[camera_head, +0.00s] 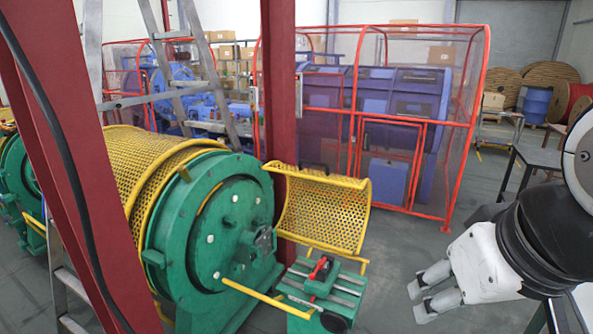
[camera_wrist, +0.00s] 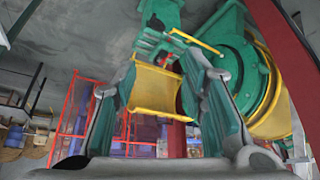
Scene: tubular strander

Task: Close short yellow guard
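The short yellow guard (camera_head: 322,210) is a curved perforated panel with a black handle (camera_head: 314,168) on its upper edge. It stands open to the right of the green round machine head (camera_head: 217,228), tilted away from it. A larger yellow mesh guard (camera_head: 135,160) covers the drum behind. My gripper (camera_head: 418,300) is at the lower right, apart from the guard, open and empty. In the wrist view the picture is upside down; the short guard (camera_wrist: 156,88) shows between my spread fingers (camera_wrist: 163,68), beyond them. The handle cannot be made out there.
A green fixture with a red lever (camera_head: 320,270) stands in front of the guard. Red columns (camera_head: 279,80) and a ladder (camera_head: 180,60) stand by the machine. A red-framed enclosure (camera_head: 455,130) is behind. A dark table (camera_head: 540,155) is at right. Floor before the enclosure is clear.

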